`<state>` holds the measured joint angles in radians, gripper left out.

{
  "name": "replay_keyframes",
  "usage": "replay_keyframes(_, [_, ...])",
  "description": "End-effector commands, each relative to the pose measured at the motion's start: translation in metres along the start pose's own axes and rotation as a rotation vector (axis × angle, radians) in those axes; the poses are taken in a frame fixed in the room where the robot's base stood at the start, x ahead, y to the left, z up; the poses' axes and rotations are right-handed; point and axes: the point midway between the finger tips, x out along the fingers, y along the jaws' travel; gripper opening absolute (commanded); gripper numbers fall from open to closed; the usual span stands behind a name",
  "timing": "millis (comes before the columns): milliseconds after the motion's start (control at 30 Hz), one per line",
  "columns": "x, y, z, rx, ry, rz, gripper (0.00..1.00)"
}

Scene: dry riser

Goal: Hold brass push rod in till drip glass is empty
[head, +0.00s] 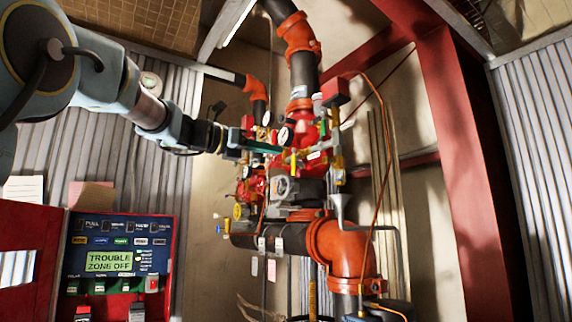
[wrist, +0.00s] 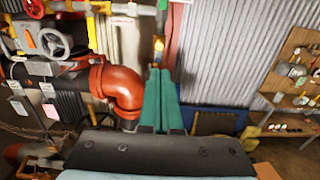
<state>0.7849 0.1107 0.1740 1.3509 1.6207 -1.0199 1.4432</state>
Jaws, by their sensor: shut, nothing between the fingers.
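My gripper (head: 279,150) reaches in from the left in the head view, its green fingers pointing right at the red valve assembly. In the wrist view its fingers (wrist: 160,72) lie together, shut with nothing between them. A small brass-yellow part (wrist: 158,46) shows just beyond the fingertips; it may be the brass push rod, and I cannot tell whether they touch. In the head view a vertical brass fitting (head: 338,150) stands right of the fingertips, above a grey funnel (head: 341,206). I cannot make out the drip glass or its level for certain.
Gauges, small valves and thin pipes crowd around the fingers. A large orange elbow (head: 350,258) and black pipe lie below. A red steel column (head: 460,170) stands at right. An open red panel reading "TROUBLE ZONE OFF" (head: 109,261) is at lower left. A tool board (wrist: 297,75) shows at right.

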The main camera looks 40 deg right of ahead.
Motion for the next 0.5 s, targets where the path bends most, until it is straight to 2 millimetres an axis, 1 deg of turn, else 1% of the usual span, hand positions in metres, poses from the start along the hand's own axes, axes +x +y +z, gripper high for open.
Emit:
replay_keyframes(333, [0.002, 0.0, 0.0, -0.001, 0.001, 0.0, 0.0])
replay_keyframes(433, [0.009, 0.0, 0.001, -0.002, 0.001, -0.002, 0.0])
replay_keyframes(500, [0.019, 0.001, 0.002, -0.004, 0.001, -0.001, 0.0])
